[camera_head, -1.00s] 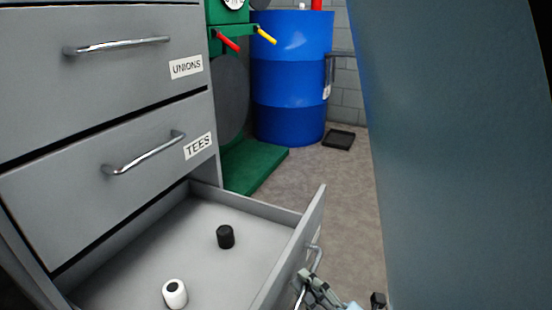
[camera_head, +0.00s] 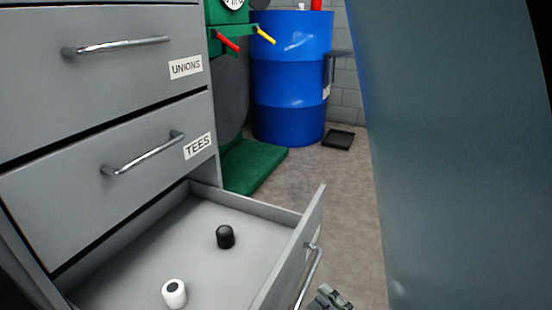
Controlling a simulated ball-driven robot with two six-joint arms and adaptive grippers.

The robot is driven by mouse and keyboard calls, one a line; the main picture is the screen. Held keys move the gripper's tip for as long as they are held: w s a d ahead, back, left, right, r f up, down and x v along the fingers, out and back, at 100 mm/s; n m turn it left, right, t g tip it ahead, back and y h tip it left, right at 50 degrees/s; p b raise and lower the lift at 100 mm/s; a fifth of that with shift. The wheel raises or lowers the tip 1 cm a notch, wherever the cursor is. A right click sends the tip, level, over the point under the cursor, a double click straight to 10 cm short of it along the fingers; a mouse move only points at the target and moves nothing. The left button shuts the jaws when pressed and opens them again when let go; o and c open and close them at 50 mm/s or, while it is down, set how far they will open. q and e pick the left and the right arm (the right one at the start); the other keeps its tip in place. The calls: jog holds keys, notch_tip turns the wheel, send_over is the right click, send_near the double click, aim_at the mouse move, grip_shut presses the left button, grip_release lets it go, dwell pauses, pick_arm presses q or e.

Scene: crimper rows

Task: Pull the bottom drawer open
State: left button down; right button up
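The bottom drawer (camera_head: 305,238) of the grey cabinet stands pulled out, its inside in plain view. Its metal handle (camera_head: 311,272) is on the outer face of the front panel. A black fitting (camera_head: 225,237) and a white fitting (camera_head: 174,294) stand on the drawer floor. My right gripper (camera_head: 330,298) shows only in part at the bottom edge, just right of the handle and apparently apart from it. The rest of it is cut off, so its opening cannot be told. My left gripper is not in view.
Above are two shut drawers, labelled UNIONS (camera_head: 120,75) and TEES (camera_head: 60,205). A blue barrel (camera_head: 290,90), a green stand base (camera_head: 252,165) and a black tray (camera_head: 338,140) are behind. Open floor (camera_head: 345,215) lies right of the drawer. A large blue-grey surface hides the right side.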

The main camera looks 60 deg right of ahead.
jog(key=v, duration=0.7)
dwell(0.4)
